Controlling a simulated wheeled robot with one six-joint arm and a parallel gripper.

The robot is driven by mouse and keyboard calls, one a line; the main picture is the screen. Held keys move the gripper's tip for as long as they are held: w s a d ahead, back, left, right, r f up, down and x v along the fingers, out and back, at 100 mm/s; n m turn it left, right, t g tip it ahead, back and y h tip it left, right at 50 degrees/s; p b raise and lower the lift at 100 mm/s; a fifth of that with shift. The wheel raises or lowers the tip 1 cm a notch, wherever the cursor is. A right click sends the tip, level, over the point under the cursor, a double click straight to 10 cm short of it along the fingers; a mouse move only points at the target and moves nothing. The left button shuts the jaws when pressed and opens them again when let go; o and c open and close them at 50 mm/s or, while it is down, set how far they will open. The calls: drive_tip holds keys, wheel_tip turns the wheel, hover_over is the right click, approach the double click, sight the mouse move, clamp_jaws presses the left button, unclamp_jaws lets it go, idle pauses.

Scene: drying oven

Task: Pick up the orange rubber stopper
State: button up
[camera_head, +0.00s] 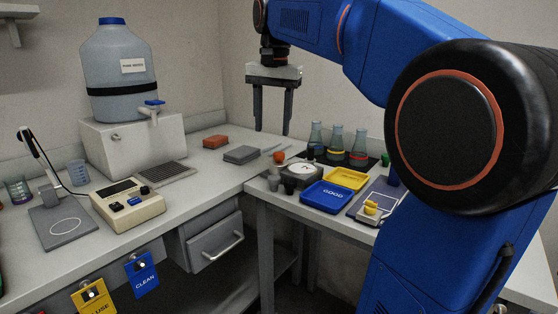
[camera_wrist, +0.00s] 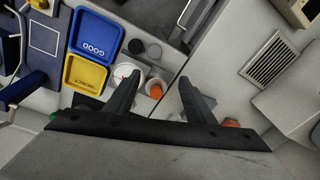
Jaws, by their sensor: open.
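The orange rubber stopper (camera_head: 279,156) is a small rounded piece on the right-hand bench, just left of the balance (camera_head: 289,171). In the wrist view, the stopper (camera_wrist: 156,91) shows between my two fingers, closer to the left one. My gripper (camera_head: 273,130) points down above the bench, with its fingers apart and nothing between them. It stands above the stopper, with a gap between. The wrist view also shows my gripper (camera_wrist: 166,76) with both fingers spread.
A blue GOOD tray (camera_head: 326,197) and a yellow tray (camera_head: 346,179) lie right of the balance. Several flasks (camera_head: 337,138) stand behind. Two dark cups (camera_head: 290,186) stand at the bench's front. A grey block (camera_head: 241,154) and a red-orange block (camera_head: 216,141) lie to the left.

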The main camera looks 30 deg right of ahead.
drive_tip(key=w+d+r+m+g, duration=0.1)
drive_tip(key=w+d+r+m, duration=0.35)
drive_tip(key=w+r, duration=0.2)
hover_over(279, 153)
drive_tip(key=f, duration=1.2)
drive_tip(key=shift+s+a+f, duration=0.1)
drive_tip(key=shift+s+a, duration=0.05)
drive_tip(key=shift+a, duration=0.25)
drive_tip(key=f, duration=0.4)
drive_tip(key=shift+d, duration=0.35)
drive_tip(key=shift+f, duration=0.8)
drive_tip(key=c, duration=1.2)
drive_tip(key=shift+r, duration=0.1)
